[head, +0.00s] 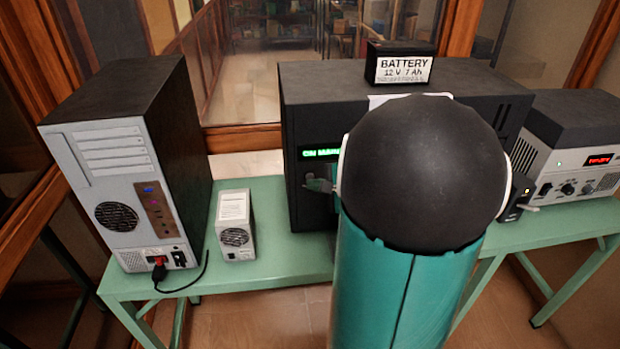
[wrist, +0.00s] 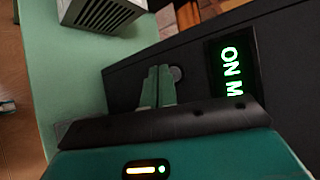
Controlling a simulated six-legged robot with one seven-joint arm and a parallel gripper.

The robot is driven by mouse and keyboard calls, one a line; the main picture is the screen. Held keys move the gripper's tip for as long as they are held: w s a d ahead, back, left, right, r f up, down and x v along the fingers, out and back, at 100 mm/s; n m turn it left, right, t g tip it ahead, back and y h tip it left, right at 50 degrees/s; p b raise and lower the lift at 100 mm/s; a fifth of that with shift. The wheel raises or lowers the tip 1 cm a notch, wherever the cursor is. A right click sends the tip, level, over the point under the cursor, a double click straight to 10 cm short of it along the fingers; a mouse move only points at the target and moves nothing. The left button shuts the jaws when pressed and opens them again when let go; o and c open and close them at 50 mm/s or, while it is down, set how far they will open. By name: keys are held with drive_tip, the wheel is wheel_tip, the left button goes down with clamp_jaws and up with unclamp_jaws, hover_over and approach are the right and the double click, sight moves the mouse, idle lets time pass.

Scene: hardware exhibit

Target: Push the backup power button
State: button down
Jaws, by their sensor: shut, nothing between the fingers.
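The backup power unit (head: 300,100) is a large black box on the green table, with a lit green display (head: 320,153). A round grey button (wrist: 176,73) sits on the dark front panel beside the display. My gripper (wrist: 160,71) is shut and empty, its fingertips right beside the button in the picture. I cannot tell whether they touch it. In the head view my gripper (head: 319,186) is in front of the panel, below the display; my arm hides much of the panel.
A computer tower (head: 100,150) and a small power supply box (head: 235,222) stand to the left on the green table (head: 275,262). A battery (head: 402,68) rests on top of the black unit. A grey device (head: 570,160) with a red display stands at the right.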

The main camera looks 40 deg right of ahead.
drive_tip(key=s+a, duration=0.1)
drive_tip(key=s, duration=0.1)
drive_tip(key=s+a, duration=0.2)
drive_tip(key=s, duration=0.1)
drive_tip(key=shift+a, duration=0.2)
idle(0.4)
drive_tip(key=shift+f, duration=0.1)
idle(2.4)
